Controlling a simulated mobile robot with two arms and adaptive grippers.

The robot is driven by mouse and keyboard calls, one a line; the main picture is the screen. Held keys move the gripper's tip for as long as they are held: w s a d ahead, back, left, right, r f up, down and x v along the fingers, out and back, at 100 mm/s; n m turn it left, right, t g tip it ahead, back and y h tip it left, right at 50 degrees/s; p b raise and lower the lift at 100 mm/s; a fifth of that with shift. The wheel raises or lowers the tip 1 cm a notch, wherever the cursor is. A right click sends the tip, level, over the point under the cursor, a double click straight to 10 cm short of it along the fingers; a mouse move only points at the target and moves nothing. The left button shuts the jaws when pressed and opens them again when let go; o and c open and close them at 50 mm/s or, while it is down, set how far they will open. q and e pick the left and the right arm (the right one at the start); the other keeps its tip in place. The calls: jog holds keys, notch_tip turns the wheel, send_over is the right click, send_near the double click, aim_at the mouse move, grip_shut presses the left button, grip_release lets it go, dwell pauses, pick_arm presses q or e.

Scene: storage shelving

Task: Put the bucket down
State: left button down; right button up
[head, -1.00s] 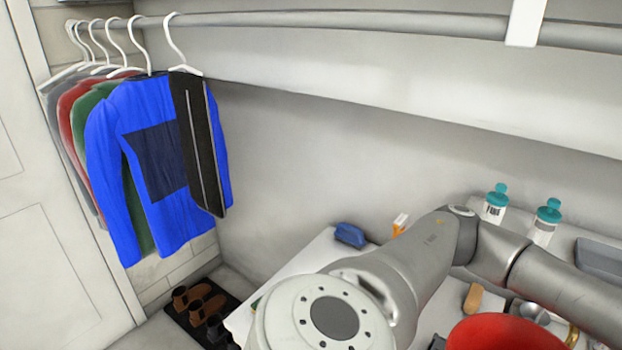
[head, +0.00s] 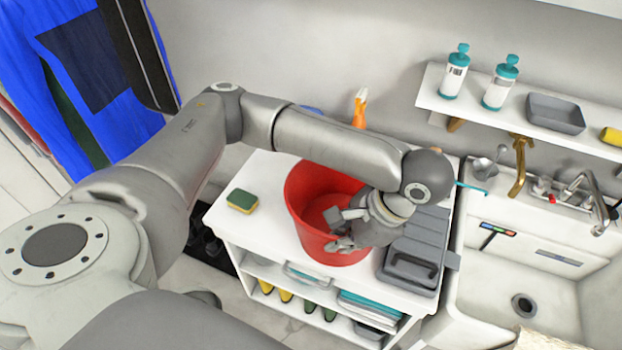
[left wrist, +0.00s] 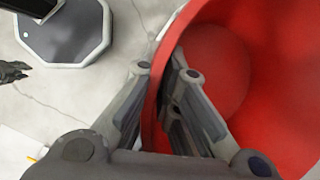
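The red bucket (head: 300,195) is upright over the white top of the cabinet (head: 262,172), close to its front edge. I cannot clearly see whether its base touches the top. My left gripper (head: 342,228) reaches down at the bucket's right front side. In the left wrist view the fingers (left wrist: 160,68) are drawn close together, one outside and one inside the wall of the bucket (left wrist: 215,70), with the rim between them. The gripper looks shut on the rim. My right gripper is not in view.
A green and yellow sponge (head: 242,201) lies left of the bucket, a grey case (head: 415,250) to its right. An orange spray bottle (head: 360,108) is behind. A sink (head: 530,250) adjoins on the right. Lower cabinet shelves hold folded cloths (head: 370,308).

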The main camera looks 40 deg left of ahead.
aim_at(340, 207)
pick_arm(q)
jog(key=shift+w+a+f+m, duration=0.15)
jog(key=shift+w+f+m, duration=0.1)
jog(key=shift+w+m, duration=0.05)
jog(key=w+a+f, duration=0.1)
jog(key=w, duration=0.1)
jog(key=w+a+f, duration=0.1)
jog(key=w+a, duration=0.1)
jog(key=w+a+f, duration=0.1)
jog(key=w, duration=0.1)
jog(key=shift+a+f+b, duration=0.25)
jog(key=shift+f+b, duration=0.1)
jog(key=shift+b, duration=0.05)
jog(key=w+a+f, duration=0.1)
jog(key=w+f, duration=0.1)
jog(key=f, duration=0.1)
jog(key=w+a+f, duration=0.1)
jog(key=w, duration=0.1)
jog(key=shift+w+a+f, duration=0.1)
jog(key=shift+a+f, duration=0.25)
jog(key=shift+f, duration=0.05)
jog(key=shift+w+a+f, duration=0.35)
jog(key=shift+f, duration=1.75)
